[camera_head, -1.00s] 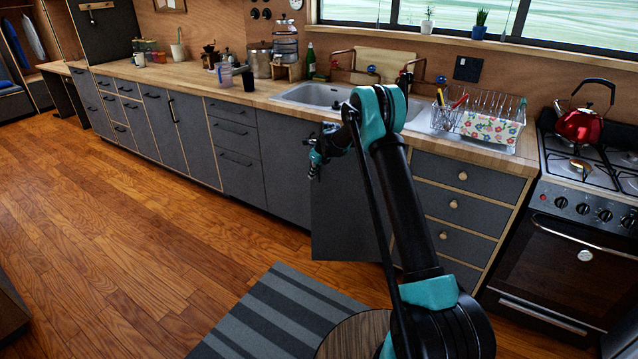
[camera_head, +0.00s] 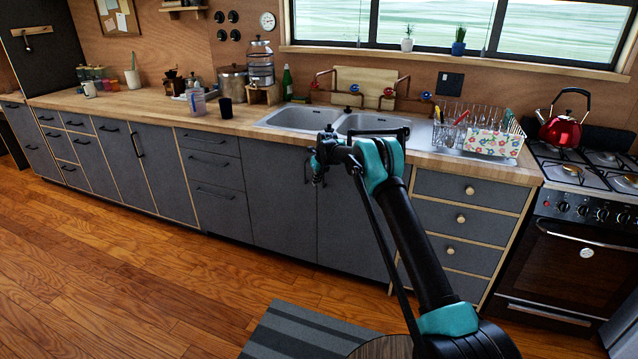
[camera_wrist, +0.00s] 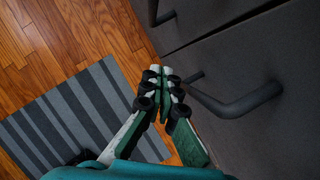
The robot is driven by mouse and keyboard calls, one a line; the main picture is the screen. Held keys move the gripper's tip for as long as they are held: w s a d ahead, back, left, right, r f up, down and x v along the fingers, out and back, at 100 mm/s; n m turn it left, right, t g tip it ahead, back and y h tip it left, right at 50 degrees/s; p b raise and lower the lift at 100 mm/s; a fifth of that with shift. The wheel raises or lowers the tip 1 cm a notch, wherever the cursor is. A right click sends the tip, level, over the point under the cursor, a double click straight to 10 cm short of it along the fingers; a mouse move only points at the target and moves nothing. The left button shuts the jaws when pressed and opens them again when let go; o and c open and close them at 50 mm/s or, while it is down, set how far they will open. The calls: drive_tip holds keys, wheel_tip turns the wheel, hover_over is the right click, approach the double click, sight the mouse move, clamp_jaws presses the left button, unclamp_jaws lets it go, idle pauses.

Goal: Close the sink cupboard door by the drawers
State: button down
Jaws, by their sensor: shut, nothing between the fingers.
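The sink cupboard door by the drawers (camera_head: 350,232) is a dark grey panel under the sink, left of the drawers with round knobs. In the head view it looks flush or nearly flush with the neighbouring door (camera_head: 277,205); a small gap cannot be ruled out. My gripper (camera_head: 319,174) is in front of the door's upper left part, and my arm covers its upper right. In the wrist view the gripper (camera_wrist: 165,75) is shut and empty, beside a black bar handle (camera_wrist: 245,103) on a dark panel. Whether it touches the panel cannot be told.
The drawers (camera_head: 462,215) and stove (camera_head: 570,255) stand to the right. The sink (camera_head: 300,118) and dish rack (camera_head: 475,133) are above on the counter. A striped grey mat (camera_head: 300,335) lies on open wooden floor.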

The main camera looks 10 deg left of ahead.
idle(0.4)
drive_tip(key=v, duration=1.1)
drive_tip(key=s+d+r+n, duration=0.3)
drive_tip(key=s+d+n, duration=0.2)
drive_tip(key=s+d, duration=0.25)
drive_tip(key=s+d+r+n+h, duration=0.1)
drive_tip(key=s+d+r+n, duration=0.35)
drive_tip(key=s+d, duration=0.35)
drive_tip(key=s+d+r+n, duration=0.2)
drive_tip(key=s+d+n, duration=0.3)
drive_tip(key=s+d, duration=0.3)
drive_tip(key=s+d+f+n, duration=0.3)
drive_tip(key=s+n, duration=0.1)
drive_tip(key=s, duration=0.7)
drive_tip(key=s+d+f+n+h, duration=0.1)
drive_tip(key=s+d+f+n, duration=0.2)
drive_tip(key=s, duration=0.9)
drive_tip(key=s+d+f+n, duration=0.3)
drive_tip(key=s+n, duration=0.4)
drive_tip(key=s, duration=0.5)
drive_tip(key=shift+s+d+t+h, duration=0.15)
drive_tip(key=shift+d+t+h, duration=0.15)
drive_tip(key=shift+d, duration=0.45)
